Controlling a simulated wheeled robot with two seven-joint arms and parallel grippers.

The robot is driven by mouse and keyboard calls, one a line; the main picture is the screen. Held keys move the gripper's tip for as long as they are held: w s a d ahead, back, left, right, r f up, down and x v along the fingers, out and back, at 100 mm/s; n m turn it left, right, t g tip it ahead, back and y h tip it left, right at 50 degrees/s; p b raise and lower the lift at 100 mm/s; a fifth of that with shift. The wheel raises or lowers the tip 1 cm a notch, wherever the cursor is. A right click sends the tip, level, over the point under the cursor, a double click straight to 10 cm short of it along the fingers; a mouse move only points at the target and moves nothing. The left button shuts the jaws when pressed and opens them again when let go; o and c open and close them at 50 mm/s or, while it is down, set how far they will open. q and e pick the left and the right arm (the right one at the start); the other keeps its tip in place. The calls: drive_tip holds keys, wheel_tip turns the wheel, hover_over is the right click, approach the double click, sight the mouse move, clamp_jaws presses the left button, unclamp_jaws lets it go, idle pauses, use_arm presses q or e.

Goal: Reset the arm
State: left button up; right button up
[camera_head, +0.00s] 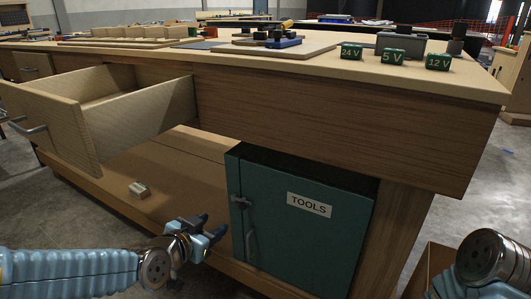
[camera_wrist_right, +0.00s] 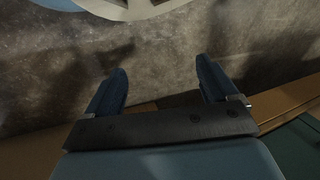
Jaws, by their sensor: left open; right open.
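My left gripper (camera_head: 206,233) shows in the head view at the lower middle, in front of the lower shelf and left of the tools cabinet. It is open, with nothing seen between its fingers. My right arm shows only in part at the lower right of the head view, and its gripper is out of that view. In the right wrist view my right gripper (camera_wrist_right: 160,88) is open and empty, with its two blue fingers apart over the grey floor.
A wooden workbench (camera_head: 330,110) has a drawer (camera_head: 60,130) pulled out at left. A teal cabinet (camera_head: 300,240) labelled TOOLS is closed. A small block (camera_head: 139,189) lies on the lower shelf. Green 24 V (camera_head: 350,51), 5 V (camera_head: 393,57) and 12 V (camera_head: 438,62) blocks stand on top.

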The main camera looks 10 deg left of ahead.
use_arm(q)
drive_tip(key=s+d+f+n+g+p, duration=0.1)
drive_tip(key=d+f+g+p, duration=0.15)
drive_tip(key=f, duration=0.55)
drive_tip(key=s+d+f+n+g+p, duration=0.15)
drive_tip(key=f+g, duration=0.25)
drive_tip(key=f, duration=0.5)
drive_tip(key=s+d+f+n+g+h+p, duration=0.1)
drive_tip(key=s+d+f+n+g, duration=0.3)
drive_tip(key=s+f, duration=0.9)
drive_tip(key=shift+d+f+g+p, duration=0.75)
drive_tip(key=shift+d+g+p, duration=0.1)
drive_tip(key=shift+d+p, duration=0.1)
drive_tip(key=shift+s, duration=0.1)
